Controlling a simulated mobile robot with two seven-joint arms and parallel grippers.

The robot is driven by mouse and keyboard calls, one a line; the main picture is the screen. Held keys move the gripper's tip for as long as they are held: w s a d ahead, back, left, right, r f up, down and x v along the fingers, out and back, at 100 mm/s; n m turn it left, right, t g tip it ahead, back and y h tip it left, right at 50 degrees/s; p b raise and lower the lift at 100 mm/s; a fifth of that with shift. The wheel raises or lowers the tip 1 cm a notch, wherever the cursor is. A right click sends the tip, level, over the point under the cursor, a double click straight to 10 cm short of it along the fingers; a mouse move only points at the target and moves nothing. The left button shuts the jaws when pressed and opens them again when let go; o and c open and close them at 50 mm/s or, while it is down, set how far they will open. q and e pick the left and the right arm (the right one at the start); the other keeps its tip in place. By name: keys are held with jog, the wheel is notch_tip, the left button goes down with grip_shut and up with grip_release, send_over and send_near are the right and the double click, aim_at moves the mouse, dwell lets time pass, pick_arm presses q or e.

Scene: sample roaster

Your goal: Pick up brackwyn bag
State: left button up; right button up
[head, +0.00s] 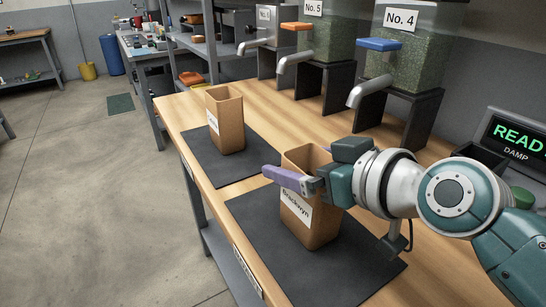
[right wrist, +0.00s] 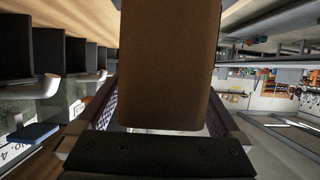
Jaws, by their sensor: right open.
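The Brackwyn bag (head: 322,230) is a tall, open-topped brown paper bag with a white name label, standing upright on a dark mat (head: 250,217). My right gripper (head: 298,172) is open at the bag's upper part. In the right wrist view, the bag (right wrist: 170,60) fills the space between the two fingers. I cannot tell whether the fingers touch it. My left gripper is not in view.
A second brown bag (head: 226,120) stands on another dark mat farther back. Dispensers with spouts, among them No. 4 (head: 410,50) and No. 5 (head: 325,35), line the table's back. A display reading READ (head: 515,135) is at right. Open floor lies to the left.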

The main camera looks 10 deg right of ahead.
jog(key=shift+w, duration=0.1)
jog(key=c, duration=1.5)
